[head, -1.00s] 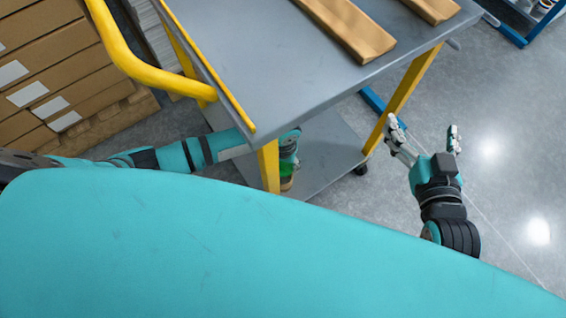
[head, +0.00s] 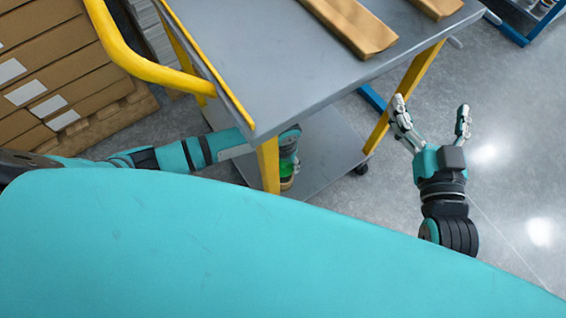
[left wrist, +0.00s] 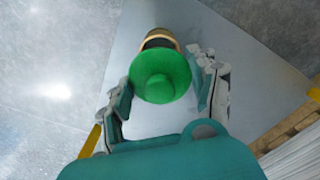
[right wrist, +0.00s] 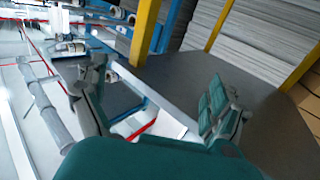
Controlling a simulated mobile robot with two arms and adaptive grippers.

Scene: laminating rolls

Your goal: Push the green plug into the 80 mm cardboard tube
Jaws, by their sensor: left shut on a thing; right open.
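The green plug (left wrist: 160,75) is round with a raised centre knob and sits between the fingers of my left gripper (left wrist: 167,80), which is shut on it. Behind it in the left wrist view is a tan-rimmed cardboard tube (left wrist: 160,34) with a dark band beside the plug. I cannot tell how far the plug sits in the tube. In the head view, the plug (head: 287,168) and a tan bit of the tube (head: 286,184) show below the cart top, partly hidden by the yellow leg. My right gripper (head: 433,113) is open and empty, right of the cart.
The grey cart top (head: 250,50) with yellow legs overhangs my left gripper. Its lower shelf (head: 325,158) lies beneath. Stacked cardboard boxes (head: 40,80) stand at left. Floor around my right gripper is clear.

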